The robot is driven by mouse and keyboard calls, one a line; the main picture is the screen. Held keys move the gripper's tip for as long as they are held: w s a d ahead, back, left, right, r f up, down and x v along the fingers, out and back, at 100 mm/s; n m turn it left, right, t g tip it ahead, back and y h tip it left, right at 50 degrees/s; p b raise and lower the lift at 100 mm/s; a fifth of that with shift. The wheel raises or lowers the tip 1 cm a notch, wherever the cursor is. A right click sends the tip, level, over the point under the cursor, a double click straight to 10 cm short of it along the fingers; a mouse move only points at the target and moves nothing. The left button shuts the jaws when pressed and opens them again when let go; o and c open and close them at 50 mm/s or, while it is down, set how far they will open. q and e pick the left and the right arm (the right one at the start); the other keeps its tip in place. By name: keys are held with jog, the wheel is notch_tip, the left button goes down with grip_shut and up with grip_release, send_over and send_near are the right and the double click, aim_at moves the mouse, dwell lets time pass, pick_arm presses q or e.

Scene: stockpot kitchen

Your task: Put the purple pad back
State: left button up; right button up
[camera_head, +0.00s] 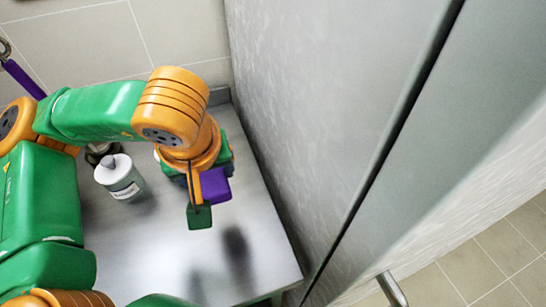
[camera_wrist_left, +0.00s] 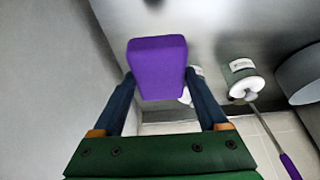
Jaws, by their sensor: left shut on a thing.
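The purple pad (camera_head: 215,187) is a small block held above the steel counter (camera_head: 180,262). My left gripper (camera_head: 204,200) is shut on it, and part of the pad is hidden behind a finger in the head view. In the left wrist view the pad (camera_wrist_left: 158,68) sits between the two dark fingers of my left gripper (camera_wrist_left: 158,84). A shadow of the gripper and pad falls on the counter, apart from them. My right gripper is not in view.
A white lidded canister (camera_head: 122,182) stands on the counter to the left; it also shows in the wrist view (camera_wrist_left: 243,84). A tall grey panel (camera_head: 320,90) rises along the counter's right side. A purple-handled utensil (camera_head: 22,78) is at far left. The front counter is clear.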

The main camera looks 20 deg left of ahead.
pick_arm(q)
jog(key=w+f, duration=0.3)
jog(key=w, duration=0.1)
jog(key=w+a+f, duration=0.1)
jog(key=w+f, duration=0.2)
jog(key=w, duration=0.1)
jog(key=w+a+f+p, duration=0.1)
jog(key=w+f, duration=0.2)
jog(key=w, duration=0.1)
jog(key=shift+w+a+f, duration=0.2)
jog(key=shift+w+a, duration=0.05)
jog(key=shift+w, duration=0.1)
jog(key=x, duration=0.1)
jog(key=p+x, duration=0.1)
jog(key=x, duration=0.1)
jog(key=shift+s+d+f, duration=0.2)
jog(key=shift+f, duration=0.2)
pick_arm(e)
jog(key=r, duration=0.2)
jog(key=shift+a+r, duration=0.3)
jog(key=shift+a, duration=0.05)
pick_arm(q)
jog(key=shift+d+f, duration=0.1)
jog(key=shift+f, duration=0.05)
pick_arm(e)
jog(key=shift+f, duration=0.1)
pick_arm(q)
jog(key=shift+f, duration=0.15)
jog(key=o, duration=1.2)
